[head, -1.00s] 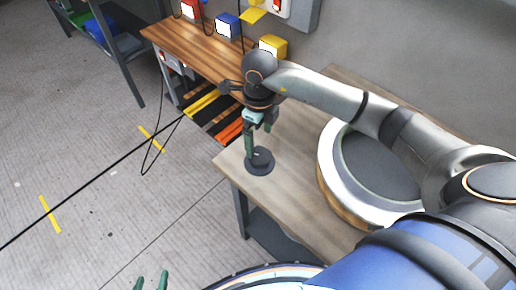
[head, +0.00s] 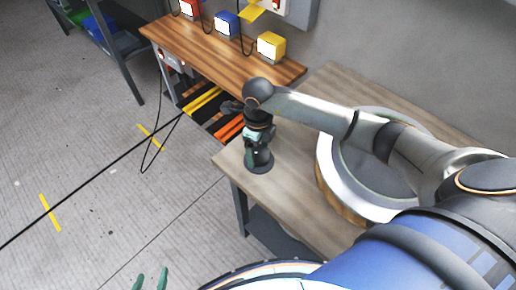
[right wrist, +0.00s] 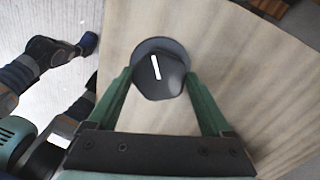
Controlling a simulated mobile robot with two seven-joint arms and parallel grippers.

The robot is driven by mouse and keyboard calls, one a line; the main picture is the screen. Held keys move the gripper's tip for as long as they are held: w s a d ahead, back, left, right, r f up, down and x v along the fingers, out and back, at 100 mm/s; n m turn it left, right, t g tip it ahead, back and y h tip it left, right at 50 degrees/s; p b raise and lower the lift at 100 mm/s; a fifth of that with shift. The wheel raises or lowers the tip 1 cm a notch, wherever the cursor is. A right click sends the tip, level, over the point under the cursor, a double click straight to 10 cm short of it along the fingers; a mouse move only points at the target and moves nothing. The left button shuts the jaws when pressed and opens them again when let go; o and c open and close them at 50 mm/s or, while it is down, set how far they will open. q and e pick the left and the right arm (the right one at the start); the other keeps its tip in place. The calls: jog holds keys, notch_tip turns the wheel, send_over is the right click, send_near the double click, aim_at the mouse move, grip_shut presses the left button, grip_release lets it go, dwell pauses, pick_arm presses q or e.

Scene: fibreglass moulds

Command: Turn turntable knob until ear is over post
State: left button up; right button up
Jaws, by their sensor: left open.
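The black knob (head: 258,166) stands near the corner of the wooden table. In the right wrist view the knob (right wrist: 158,84) has a white line on its top. My right gripper (head: 258,148) is down over the knob in the head view. In the right wrist view my right gripper (right wrist: 158,74) has its green fingers apart, one on each side of the knob; I see no clear grip. A round turntable (head: 327,165) with a pale rim and grey disc is on the table, partly hidden by my right arm. I cannot make out ear or post. My left gripper (head: 150,279) is open at the bottom edge.
The wooden table (head: 300,190) has bare room between knob and turntable. A wooden bench (head: 200,52) with red, blue and yellow boxes (head: 271,46) stands behind, with coloured bars beneath. A black cable (head: 100,188) crosses the floor at left.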

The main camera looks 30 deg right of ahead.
jog(key=c, duration=0.7)
